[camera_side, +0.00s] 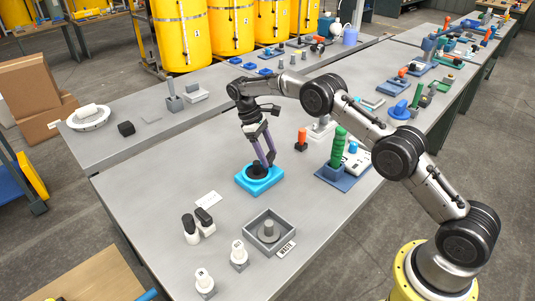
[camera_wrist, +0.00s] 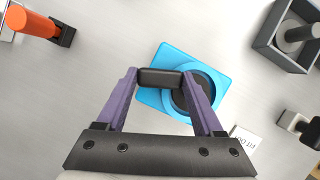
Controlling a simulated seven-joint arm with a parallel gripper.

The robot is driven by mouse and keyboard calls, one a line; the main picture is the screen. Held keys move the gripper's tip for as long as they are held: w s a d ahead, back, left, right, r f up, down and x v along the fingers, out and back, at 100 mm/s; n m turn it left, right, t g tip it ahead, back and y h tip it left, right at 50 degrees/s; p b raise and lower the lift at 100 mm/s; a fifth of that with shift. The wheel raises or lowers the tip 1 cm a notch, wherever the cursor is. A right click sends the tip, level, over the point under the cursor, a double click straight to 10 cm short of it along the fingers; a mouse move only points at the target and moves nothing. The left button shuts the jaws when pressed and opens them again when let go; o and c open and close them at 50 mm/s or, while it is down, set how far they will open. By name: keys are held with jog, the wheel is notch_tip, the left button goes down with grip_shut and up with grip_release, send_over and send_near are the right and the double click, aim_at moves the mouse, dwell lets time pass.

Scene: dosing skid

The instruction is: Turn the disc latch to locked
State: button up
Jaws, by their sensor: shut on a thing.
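The disc latch has a bright blue square base (camera_side: 273,182) with a dark round disc on it, and sits on the grey table. In the wrist view its blue base (camera_wrist: 172,55) and the dark disc (camera_wrist: 207,90) show behind my gripper. My gripper (camera_side: 268,163) points down over the latch. In the wrist view the purple fingers of my gripper (camera_wrist: 160,79) are shut on a black bar-like handle (camera_wrist: 160,77) that spans between their tips. The fingers hide part of the disc, and I cannot read any lock mark.
A grey open box with a peg (camera_side: 268,232) stands in front. Black-and-white blocks (camera_side: 191,229) and a white card (camera_side: 208,199) lie front left. An orange-topped piece (camera_side: 301,138) and a green handle on a blue base (camera_side: 338,148) stand to the right.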

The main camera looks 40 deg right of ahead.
jog(key=shift+w+d+r+m+y, duration=0.1)
jog(key=shift+m+y, duration=0.8)
jog(key=shift+m, duration=1.3)
jog(key=o, duration=1.4)
